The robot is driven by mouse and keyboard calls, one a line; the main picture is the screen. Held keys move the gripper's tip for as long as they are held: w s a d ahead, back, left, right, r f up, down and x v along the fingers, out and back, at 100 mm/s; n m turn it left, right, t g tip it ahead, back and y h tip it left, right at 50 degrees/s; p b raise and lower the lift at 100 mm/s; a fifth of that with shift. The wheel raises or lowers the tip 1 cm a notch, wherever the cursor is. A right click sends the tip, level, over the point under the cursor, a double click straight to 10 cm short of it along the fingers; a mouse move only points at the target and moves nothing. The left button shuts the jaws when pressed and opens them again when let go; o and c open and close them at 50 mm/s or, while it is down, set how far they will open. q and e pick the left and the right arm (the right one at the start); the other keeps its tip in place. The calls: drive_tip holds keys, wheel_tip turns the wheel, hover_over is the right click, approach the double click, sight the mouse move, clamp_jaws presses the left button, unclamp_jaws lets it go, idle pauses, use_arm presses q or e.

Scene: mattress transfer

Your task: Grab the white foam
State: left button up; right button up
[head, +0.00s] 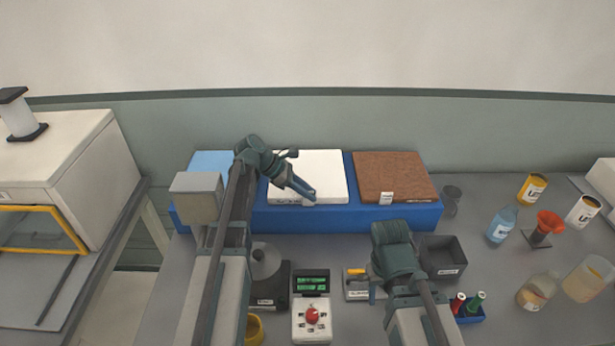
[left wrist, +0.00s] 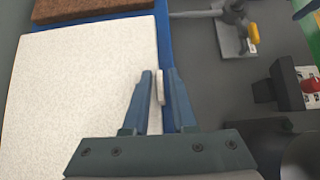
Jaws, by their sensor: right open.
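The white foam (head: 323,165) is a flat white slab on the blue stand (head: 270,218), between a light blue slab and a brown slab. It fills the left of the left wrist view (left wrist: 80,90). My left gripper (head: 308,193) is at the foam's front edge. In the left wrist view its two fingers (left wrist: 160,88) stand close together on either side of a small white label at that edge. I cannot tell whether they grip anything. My right gripper (head: 373,292) is low over the table front, open, its fingers mostly hidden by its wrist.
The brown slab (head: 393,175) and light blue slab (head: 212,164) flank the foam. Bottles and jars (head: 502,225) crowd the right side.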

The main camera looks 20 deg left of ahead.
use_arm(q)
clamp_jaws()
drive_tip(key=shift+r, duration=0.1)
